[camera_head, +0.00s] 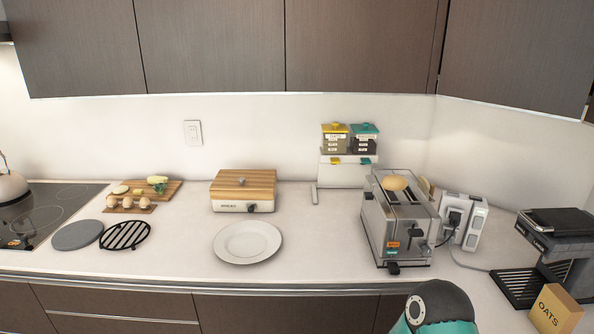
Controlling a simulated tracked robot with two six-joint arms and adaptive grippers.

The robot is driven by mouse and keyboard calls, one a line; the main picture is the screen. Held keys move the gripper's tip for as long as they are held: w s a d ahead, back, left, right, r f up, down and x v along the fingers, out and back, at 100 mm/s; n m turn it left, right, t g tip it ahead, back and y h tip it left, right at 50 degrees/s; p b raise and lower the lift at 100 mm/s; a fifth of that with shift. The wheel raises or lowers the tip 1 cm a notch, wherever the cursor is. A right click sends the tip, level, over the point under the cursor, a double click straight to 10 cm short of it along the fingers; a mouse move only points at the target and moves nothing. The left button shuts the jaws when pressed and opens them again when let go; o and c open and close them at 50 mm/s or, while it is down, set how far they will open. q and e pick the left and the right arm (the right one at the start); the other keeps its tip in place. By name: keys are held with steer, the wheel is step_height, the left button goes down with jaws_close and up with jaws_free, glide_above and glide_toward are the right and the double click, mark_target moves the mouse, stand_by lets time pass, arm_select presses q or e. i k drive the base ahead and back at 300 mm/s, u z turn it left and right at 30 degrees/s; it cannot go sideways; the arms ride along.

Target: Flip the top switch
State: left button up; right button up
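A white power block (470,222) stands on the counter at the right, behind the toaster. A black plug is in its front left face, and small marks that may be switches show on its narrow right face, too small to tell apart. A white wall plate (193,132) is on the back wall, left of centre; I cannot tell whether it is a switch or a socket. Neither of my grippers is in view. A rounded teal and grey part at the bottom, right of centre, looks like a link of my arm, well in front of the power block.
A steel toaster (396,220) with bread on top stands left of the power block. A black coffee machine (556,250) and an oats box (553,310) are at the right. A plate (247,242) lies mid-counter. Cupboards (210,45) hang above.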

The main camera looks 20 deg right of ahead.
mark_target(478, 222)
steer(key=u, duration=2.2)
steer(key=i, duration=0.1)
steer(key=z, duration=3.7)
steer(key=k, duration=0.75)
steer(key=z, duration=0.15)
steer(key=i, duration=0.8)
steer(key=u, duration=0.1)
